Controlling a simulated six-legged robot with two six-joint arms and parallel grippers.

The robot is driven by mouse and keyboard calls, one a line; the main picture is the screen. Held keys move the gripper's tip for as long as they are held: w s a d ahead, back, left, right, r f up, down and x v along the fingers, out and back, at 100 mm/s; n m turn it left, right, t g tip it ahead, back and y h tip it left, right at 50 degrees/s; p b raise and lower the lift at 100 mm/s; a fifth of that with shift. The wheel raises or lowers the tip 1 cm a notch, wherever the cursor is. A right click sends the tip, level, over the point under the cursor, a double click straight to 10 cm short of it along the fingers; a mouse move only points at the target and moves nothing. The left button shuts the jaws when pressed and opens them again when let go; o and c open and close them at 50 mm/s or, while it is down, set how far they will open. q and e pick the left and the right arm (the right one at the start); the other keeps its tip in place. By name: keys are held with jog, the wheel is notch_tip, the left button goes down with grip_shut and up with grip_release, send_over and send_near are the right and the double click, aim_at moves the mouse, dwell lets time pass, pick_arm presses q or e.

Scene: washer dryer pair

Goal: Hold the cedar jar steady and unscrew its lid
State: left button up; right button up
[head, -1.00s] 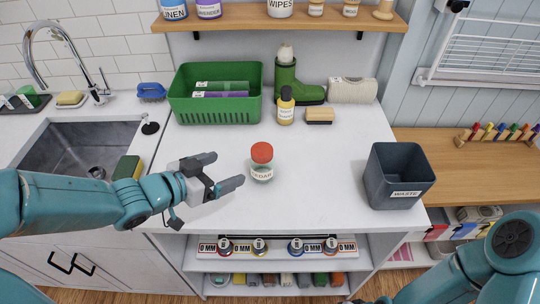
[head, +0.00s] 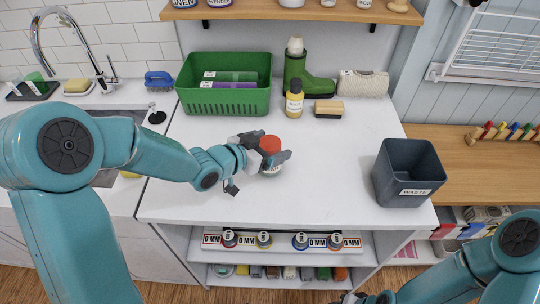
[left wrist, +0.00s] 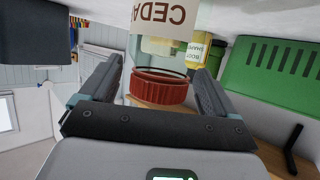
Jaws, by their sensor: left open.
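The cedar jar (head: 272,170) stands upright on the white counter (head: 335,165), topped by its red-orange lid (head: 270,145). My left gripper (head: 269,151) is open at the jar, and its fingers partly hide the jar's body. In the left wrist view the jar's label (left wrist: 165,14) appears upside down, and the ribbed lid (left wrist: 160,88) lies between the two spread fingers. Gaps show between the lid and each finger. My right arm is at the bottom right of the head view; only a dark bit of its gripper (head: 352,298) shows at the bottom edge.
A dark waste bin (head: 408,178) stands to the right. The counter between jar and bin is clear.

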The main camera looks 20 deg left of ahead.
pick_arm(q)
jog(key=shift+x, duration=0.85)
jog(key=shift+w+d, duration=0.2)
jog(key=shift+d, duration=0.05)
jog(key=shift+w+f, duration=0.1)
jog(key=c, duration=1.1)
